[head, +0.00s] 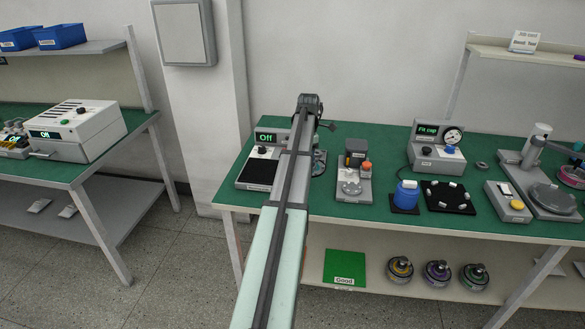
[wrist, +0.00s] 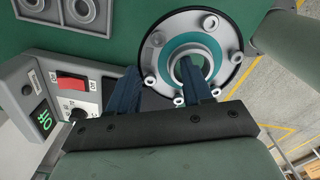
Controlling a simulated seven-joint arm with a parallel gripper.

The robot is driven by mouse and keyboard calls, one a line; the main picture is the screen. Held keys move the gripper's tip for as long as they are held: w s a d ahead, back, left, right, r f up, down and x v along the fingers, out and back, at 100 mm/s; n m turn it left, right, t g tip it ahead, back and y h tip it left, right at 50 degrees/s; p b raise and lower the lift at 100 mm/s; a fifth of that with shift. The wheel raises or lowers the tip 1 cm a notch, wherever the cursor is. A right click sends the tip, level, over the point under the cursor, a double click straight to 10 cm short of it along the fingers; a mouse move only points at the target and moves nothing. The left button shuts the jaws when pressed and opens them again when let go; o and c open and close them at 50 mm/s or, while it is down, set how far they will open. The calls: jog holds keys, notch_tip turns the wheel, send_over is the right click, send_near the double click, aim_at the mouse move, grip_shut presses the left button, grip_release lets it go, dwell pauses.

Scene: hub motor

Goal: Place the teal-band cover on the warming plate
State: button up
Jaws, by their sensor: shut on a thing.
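The teal-band cover (wrist: 217,32) is a pale disc with a teal ring, a central hole and several bolt bosses around its rim. In the wrist view my gripper (wrist: 158,66) is shut on its near-left side, one finger at the hole and the other outside the rim. In the head view part of the cover (head: 319,163) shows just right of my arm. The warming plate (head: 260,172) is a black pad on a grey unit whose display reads Off. My arm partly hides it. In the wrist view the unit's panel (wrist: 52,98) is at the left; I cannot tell whether cover and plate touch.
A small grey fixture (head: 352,183) with an orange-capped bottle stands right of the unit. Farther right are a gauge box (head: 437,148), a blue container (head: 406,195), a black tray (head: 448,197) and a round-plate press (head: 552,199). Several hub motors sit on the lower shelf.

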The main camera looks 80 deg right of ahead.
jog(key=w+d+r+n, duration=0.1)
jog(key=w+r+n, duration=0.15)
jog(key=w, duration=1.05)
jog(key=r+m, duration=0.2)
jog(key=m, duration=0.1)
send_over(263, 165)
jog(key=shift+a+f, duration=0.15)
jog(key=shift+f, duration=4.85)
jog(key=shift+f, duration=0.2)
jog(key=o, duration=1.1)
notch_tip(263, 165, up, 12)
jog(key=shift+r, duration=0.2)
